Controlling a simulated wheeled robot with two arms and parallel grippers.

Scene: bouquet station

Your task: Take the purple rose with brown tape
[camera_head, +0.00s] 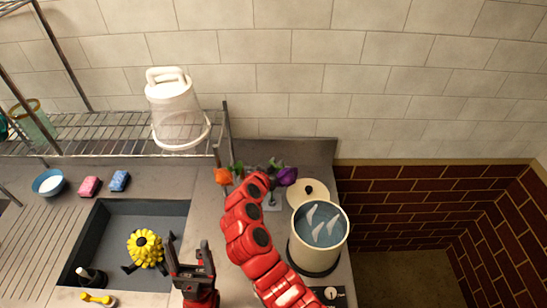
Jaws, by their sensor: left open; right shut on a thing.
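The purple rose (287,176) shows just right of the end of my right arm, with green leaves near it; no brown tape is visible on it. An orange rose (222,176) shows left of that arm's end. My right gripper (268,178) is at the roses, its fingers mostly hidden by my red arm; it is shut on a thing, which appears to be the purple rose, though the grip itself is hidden. My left gripper (188,254) is open and empty, pointing up in front of the counter, right of the sink.
A cream pot (318,262) with bluish contents stands right of my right arm, its lid (307,190) behind it. A yellow flower-like object (145,248) is in the sink (110,222). Pink (89,186) and blue (119,181) sponges lie behind the sink.

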